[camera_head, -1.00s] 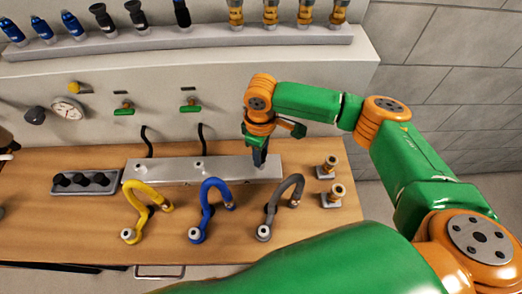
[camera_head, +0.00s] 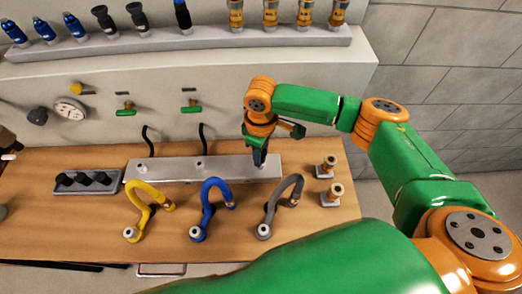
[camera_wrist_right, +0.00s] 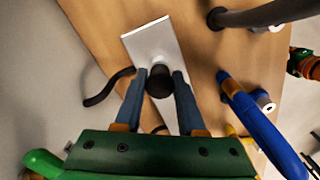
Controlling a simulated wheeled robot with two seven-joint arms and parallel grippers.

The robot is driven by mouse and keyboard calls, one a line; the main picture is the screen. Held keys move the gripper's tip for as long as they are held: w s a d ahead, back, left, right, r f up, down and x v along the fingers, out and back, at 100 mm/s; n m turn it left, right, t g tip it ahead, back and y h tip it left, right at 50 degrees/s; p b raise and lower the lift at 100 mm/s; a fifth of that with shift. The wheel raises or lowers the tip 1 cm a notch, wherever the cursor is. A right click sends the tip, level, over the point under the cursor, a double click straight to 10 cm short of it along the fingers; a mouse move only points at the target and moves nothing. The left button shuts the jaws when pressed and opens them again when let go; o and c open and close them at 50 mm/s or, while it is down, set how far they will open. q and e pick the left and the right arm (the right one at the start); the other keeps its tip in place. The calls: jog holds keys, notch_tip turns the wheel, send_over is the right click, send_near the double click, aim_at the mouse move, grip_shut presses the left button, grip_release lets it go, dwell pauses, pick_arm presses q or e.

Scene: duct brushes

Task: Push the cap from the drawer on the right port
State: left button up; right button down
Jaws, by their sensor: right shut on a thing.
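A long grey metal block (camera_head: 225,171) lies on the bench, with small ports on its top. Its left port (camera_head: 155,169) and middle port (camera_head: 199,165) show uncapped. My right gripper (camera_head: 260,158) points down at the block's right end and hides the right port. In the right wrist view its two fingers (camera_wrist_right: 159,78) are shut on a round black cap (camera_wrist_right: 159,84) over the block's end (camera_wrist_right: 152,40). I cannot tell whether the cap touches the port. No drawer stands clearly open. My left gripper does not show clearly.
A grey holder (camera_head: 62,189) with several black caps is at the left. Yellow (camera_head: 140,205), blue (camera_head: 205,210) and grey (camera_head: 283,195) hoses lie in front of the block. Two brass fittings (camera_head: 328,165) stand to its right. Black hoses (camera_head: 204,140) rise behind.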

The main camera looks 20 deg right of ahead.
jog(key=shift+f, duration=0.5)
jog(key=shift+c, duration=2.1)
grip_release()
jog(key=shift+r, duration=0.1)
notch_tip(320, 180, up, 7)
jog(key=shift+f+b, duration=0.1)
jog(key=shift+b, duration=0.75)
